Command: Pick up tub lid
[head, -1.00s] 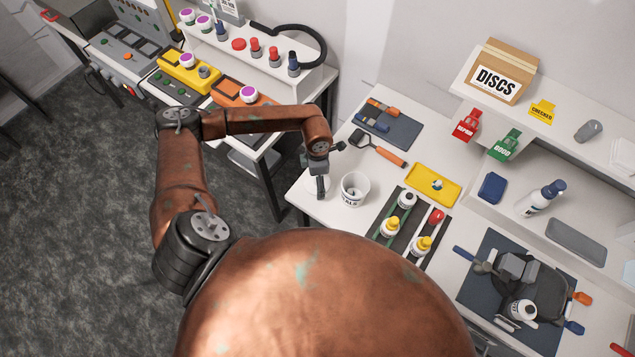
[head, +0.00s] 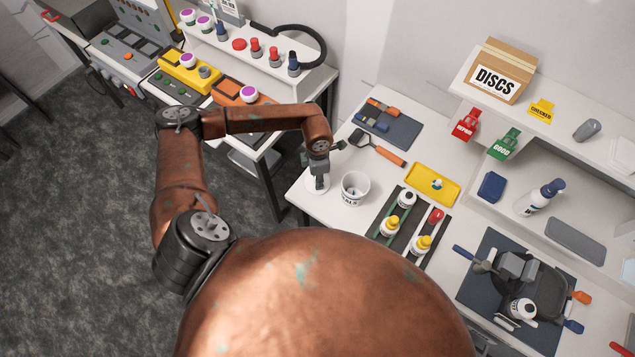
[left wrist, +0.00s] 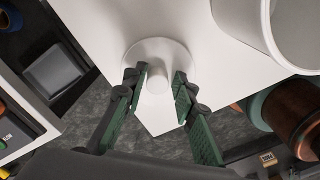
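The tub lid (left wrist: 150,50) is a white disc with a round upright knob (left wrist: 157,79). It lies on the white bench near its corner. In the head view, only part of the lid (head: 315,191) shows below my gripper. My left gripper (left wrist: 161,80) is open above the lid, with one green-padded finger on each side of the knob. Gaps show between the pads and the knob. In the head view my left gripper (head: 318,183) points down and covers much of the lid. The white tub (head: 355,188) stands open just right of the lid. My right gripper is not in view.
A rack (head: 411,228) of bottles and a yellow tray (head: 433,184) are right of the tub. An orange-handled tool (head: 389,155) lies behind it. The bench corner is close to the lid, with open floor beyond. A second bench (head: 318,84) stands to the left.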

